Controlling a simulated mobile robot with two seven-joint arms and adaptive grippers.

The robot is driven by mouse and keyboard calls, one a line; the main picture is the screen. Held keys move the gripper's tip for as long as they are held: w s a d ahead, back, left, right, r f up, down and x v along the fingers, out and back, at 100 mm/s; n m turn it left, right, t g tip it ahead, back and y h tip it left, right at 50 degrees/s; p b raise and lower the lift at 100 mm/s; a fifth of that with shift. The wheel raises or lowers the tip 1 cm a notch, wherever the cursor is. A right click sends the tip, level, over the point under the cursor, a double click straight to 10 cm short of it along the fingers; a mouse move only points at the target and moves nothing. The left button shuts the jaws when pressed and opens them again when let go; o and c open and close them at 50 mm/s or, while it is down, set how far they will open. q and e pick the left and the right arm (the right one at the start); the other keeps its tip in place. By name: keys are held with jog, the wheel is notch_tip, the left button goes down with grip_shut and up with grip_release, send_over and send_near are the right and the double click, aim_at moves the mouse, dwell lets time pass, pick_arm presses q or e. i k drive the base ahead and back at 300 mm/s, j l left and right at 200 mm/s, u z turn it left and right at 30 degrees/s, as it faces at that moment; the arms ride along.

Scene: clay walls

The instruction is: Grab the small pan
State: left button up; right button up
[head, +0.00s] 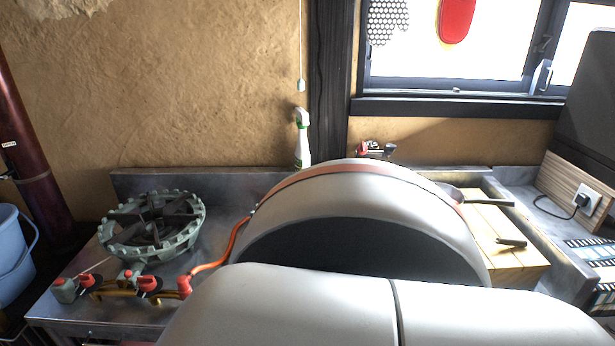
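A dark pan (450,191) shows only in part on the light wooden slatted top at the right. Its dark handle points right, and most of its body is hidden behind my large pale arm link. Neither of my grippers is in view.
A green-grey gas burner (118,246) with red-handled valves and an orange hose stands on the metal counter (70,321) at left. A white and green bottle (302,138) stands by the wall. A power plug (581,200) is at right. My arm link blocks the middle.

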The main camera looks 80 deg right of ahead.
aim_at(456, 196)
jog(key=z, duration=3.5)
jog(key=i+l, duration=0.15)
jog(key=l, duration=0.35)
jog(key=i+l+u, duration=0.15)
jog(key=l, duration=0.4)
jog(key=i+l, duration=0.1)
jog(key=l, duration=0.4)
jog(key=i+l+u, duration=0.1)
jog(key=l, duration=0.45)
jog(key=i+l+u, duration=0.1)
jog(key=l, duration=0.45)
